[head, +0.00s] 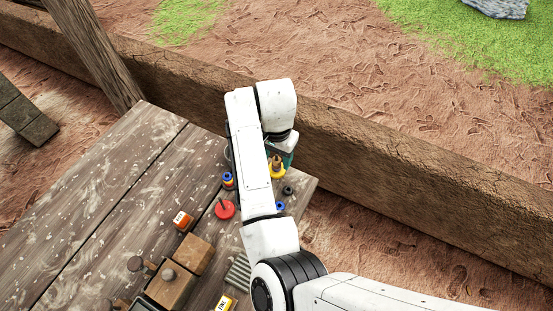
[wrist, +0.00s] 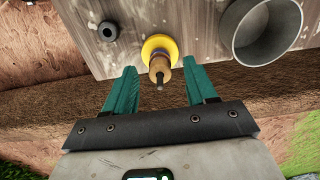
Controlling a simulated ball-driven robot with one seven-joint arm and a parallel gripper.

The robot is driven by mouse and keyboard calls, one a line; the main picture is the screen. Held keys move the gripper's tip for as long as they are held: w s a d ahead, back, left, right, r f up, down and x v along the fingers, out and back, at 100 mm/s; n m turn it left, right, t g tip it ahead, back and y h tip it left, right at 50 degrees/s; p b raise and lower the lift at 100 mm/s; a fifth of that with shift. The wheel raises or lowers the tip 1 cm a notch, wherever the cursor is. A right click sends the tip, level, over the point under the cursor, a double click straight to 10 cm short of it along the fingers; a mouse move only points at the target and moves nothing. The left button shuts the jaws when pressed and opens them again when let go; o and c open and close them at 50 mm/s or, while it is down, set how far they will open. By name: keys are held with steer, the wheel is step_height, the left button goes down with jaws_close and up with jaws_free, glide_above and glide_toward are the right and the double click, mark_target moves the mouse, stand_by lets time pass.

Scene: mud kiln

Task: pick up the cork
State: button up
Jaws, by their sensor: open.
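A tan, cork-coloured piece (wrist: 159,66) with a small dark tip stands on a yellow disc (wrist: 160,48) near the table's edge; I take it for the cork. In the head view the tan piece (head: 277,160) and the yellow disc (head: 278,173) show just right of my arm. My gripper (wrist: 160,70) is open, its two teal fingers apart on either side of the tan piece, with visible gaps and nothing held. In the head view my arm hides most of the gripper; only a bit of teal (head: 288,157) shows.
A grey round cup (wrist: 267,30) stands right of the yellow disc in the wrist view, a dark ring (wrist: 107,31) left of it. On the wooden table (head: 125,185) lie a red disc (head: 225,210), an orange box (head: 183,220) and a wooden block (head: 192,255). An earthen wall (head: 400,155) runs behind.

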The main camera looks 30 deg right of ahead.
steer(key=shift+c, duration=0.3)
jaws_close()
stand_by(0.3)
step_height(320, 180, up, 10)
steer(key=shift+r, duration=0.1)
stand_by(0.4)
